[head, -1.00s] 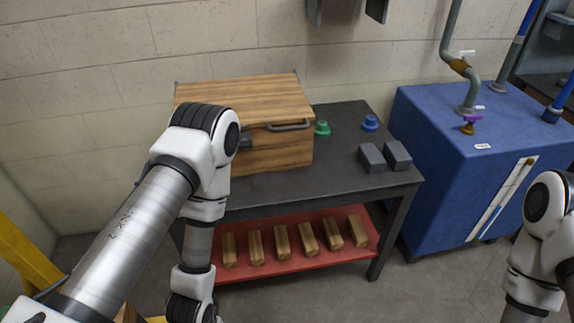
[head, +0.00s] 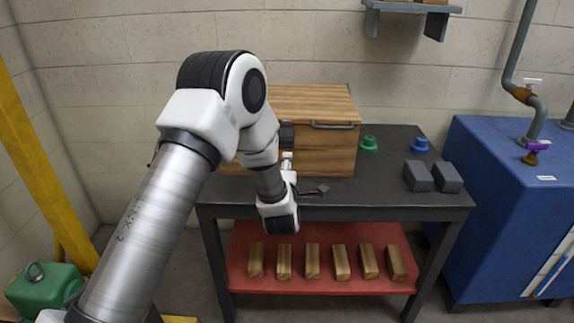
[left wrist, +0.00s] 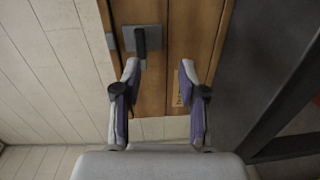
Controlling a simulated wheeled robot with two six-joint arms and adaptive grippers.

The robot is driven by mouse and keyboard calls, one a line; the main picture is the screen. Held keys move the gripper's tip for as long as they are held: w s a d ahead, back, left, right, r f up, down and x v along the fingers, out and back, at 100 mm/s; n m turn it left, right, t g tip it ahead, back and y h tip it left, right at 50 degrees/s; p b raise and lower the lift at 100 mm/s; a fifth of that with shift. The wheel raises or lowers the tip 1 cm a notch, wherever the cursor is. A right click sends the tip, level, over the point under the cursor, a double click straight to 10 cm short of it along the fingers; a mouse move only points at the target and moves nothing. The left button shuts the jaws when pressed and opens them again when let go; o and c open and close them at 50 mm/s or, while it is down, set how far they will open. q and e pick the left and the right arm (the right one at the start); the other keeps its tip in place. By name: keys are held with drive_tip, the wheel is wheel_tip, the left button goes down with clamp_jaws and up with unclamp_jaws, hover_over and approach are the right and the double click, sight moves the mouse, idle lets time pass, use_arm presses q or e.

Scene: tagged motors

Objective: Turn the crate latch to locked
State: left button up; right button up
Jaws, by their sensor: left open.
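The wooden crate (head: 318,162) stands on the dark workbench, with its lid down. Its latch (head: 287,137), a dark plate with a lever, sits on the front face, partly hidden behind my left arm. In the left wrist view the latch (left wrist: 141,38) is a grey plate with a dark lever lying along the picture's vertical. My left gripper (head: 306,173) is open and empty in front of the crate. In the left wrist view its fingers (left wrist: 158,66) point at the crate face, and the latch lies beyond the left fingertip, left of the gap's middle. My right gripper is not in view.
The workbench (head: 385,195) also holds a green knob (head: 369,144), a blue knob (head: 420,145) and two grey blocks (head: 418,176). Several wooden blocks lie on the red lower shelf (head: 320,284). A blue cabinet (head: 500,210) stands right; a yellow post (head: 45,150) stands left.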

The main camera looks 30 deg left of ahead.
sight(286, 142)
use_arm(q)
drive_tip(key=shift+n+y, duration=0.5)
drive_tip(key=w+a, duration=0.1)
drive_tip(key=w, duration=0.1)
drive_tip(key=w+a+r, duration=0.1)
drive_tip(key=w+a, duration=0.1)
drive_tip(key=w+a+r, duration=0.1)
drive_tip(key=w+a, duration=0.1)
drive_tip(key=w, duration=0.1)
drive_tip(key=shift+w+r+p, duration=0.1)
drive_tip(key=shift+r+p, duration=0.1)
drive_tip(key=shift+p, duration=0.15)
drive_tip(key=shift+d, duration=0.1)
clamp_jaws()
